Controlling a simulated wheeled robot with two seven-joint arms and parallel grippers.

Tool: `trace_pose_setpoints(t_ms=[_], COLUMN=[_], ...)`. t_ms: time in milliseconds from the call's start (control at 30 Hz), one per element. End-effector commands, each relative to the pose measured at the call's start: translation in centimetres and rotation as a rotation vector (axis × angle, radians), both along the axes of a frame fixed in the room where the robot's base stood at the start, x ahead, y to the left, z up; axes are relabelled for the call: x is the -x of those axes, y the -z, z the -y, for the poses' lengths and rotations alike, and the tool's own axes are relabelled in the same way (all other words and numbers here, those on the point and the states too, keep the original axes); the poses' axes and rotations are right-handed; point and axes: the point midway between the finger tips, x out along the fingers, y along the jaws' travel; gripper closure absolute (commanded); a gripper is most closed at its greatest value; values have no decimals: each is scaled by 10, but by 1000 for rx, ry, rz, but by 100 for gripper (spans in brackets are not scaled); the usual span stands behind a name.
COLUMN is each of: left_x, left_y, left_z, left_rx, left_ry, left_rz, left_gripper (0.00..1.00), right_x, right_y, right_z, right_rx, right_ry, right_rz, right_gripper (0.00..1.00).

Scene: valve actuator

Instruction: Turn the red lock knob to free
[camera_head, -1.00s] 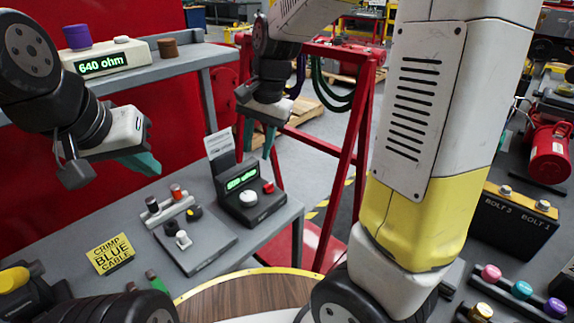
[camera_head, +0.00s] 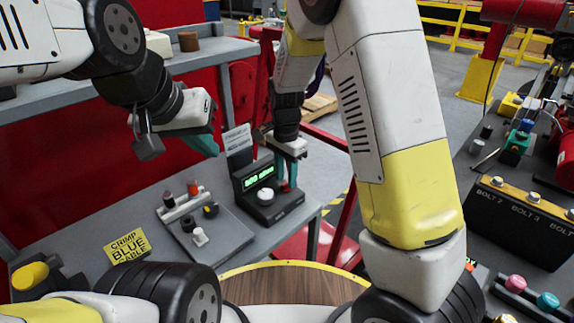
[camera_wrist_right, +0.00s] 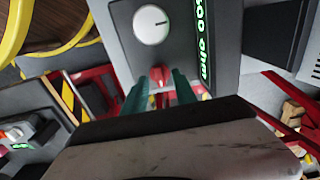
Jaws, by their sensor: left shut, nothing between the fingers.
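The red lock knob (camera_head: 286,187) is on the dark box with a green-lit display, beside a white round dial (camera_head: 265,197). In the right wrist view the red knob (camera_wrist_right: 160,80) lies between the tips of my right gripper's teal fingers (camera_wrist_right: 161,86). My right gripper (camera_head: 287,175) points down at the knob in the head view and partly hides it. Its fingers stand apart, one on each side of the knob; I cannot tell whether they touch it. My left gripper (camera_head: 204,145) is shut and empty, above the bench left of the box.
The grey bench holds a plate (camera_head: 215,232) with small knobs and a yellow "CRIMP BLUE CABLE" card (camera_head: 126,246). A paper card (camera_head: 238,140) stands behind the box. A red frame (camera_head: 347,230) stands right of the bench. A shelf runs behind my left arm.

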Motion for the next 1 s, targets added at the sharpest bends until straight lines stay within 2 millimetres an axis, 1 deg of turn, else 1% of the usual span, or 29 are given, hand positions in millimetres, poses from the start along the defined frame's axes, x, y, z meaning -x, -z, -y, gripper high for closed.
trace_pose_setpoints(t_ms=[33,133,400,567,600,1000], left_x=[0,0,0,0,0,0], left_y=[0,0,0,0,0,0], left_z=[0,0,0,0,0,0], left_rx=[0,0,0,0,0,0], left_ry=[0,0,0,0,0,0], left_rz=[0,0,0,0,0,0], left_gripper=[100,100,100,100,100,100], right_x=[0,0,0,0,0,0], right_y=[5,10,12,12,12,11], right_z=[0,1,0,0,0,1], right_rx=[1,0,-1,-1,-1,-1], right_ry=[1,2,1,1,1,-32], right_rz=[-1,0,1,1,1,1], right_gripper=[66,66,66,98,100,100])
